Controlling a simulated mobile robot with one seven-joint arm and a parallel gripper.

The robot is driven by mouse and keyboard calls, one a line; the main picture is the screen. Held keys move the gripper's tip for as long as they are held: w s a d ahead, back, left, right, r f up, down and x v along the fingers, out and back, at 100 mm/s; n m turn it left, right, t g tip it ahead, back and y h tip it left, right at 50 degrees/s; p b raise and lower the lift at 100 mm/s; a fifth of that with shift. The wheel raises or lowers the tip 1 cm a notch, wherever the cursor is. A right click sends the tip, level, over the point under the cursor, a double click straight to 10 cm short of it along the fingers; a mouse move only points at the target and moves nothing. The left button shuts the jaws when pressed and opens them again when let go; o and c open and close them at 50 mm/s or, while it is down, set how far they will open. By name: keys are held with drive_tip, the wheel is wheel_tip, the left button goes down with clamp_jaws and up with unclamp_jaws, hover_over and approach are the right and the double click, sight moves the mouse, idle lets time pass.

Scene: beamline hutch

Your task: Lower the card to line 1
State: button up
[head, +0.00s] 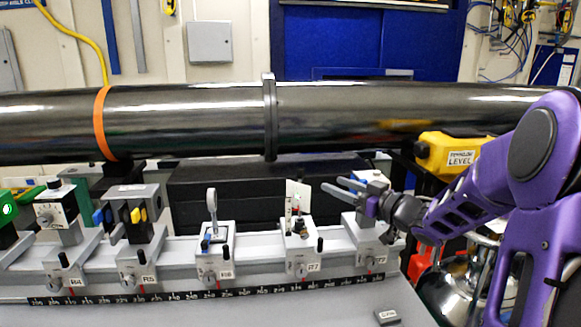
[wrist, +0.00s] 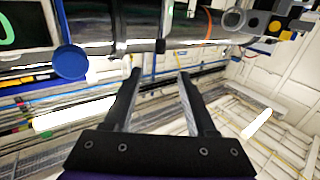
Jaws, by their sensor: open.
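A small pale card (head: 297,188) stands upright on the carriage marked R7 (head: 303,262), right of the middle in the head view. A small greenish spot shows near its top. Its line marks are too small to read. My gripper (head: 338,187) is just right of the card, at about its height, with its fingers pointing left towards it. The fingers are apart and do not appear to touch the card. In the wrist view my gripper (wrist: 159,75) is open with nothing between the fingers, and I cannot make out the card there.
A rail with a black scale (head: 210,295) carries several carriages, including R6 (head: 217,265) with a ring-topped post and another (head: 368,250) below my gripper. A dark pipe (head: 190,118) runs across behind. A yellow level box (head: 450,155) stands right.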

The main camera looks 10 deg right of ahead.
hover_over(298, 190)
drive_tip(key=w+a, duration=0.1)
drive_tip(key=w, duration=0.3)
drive_tip(key=shift+s, duration=0.15)
clamp_jaws()
drive_tip(key=shift+f, duration=0.1)
idle(1.3)
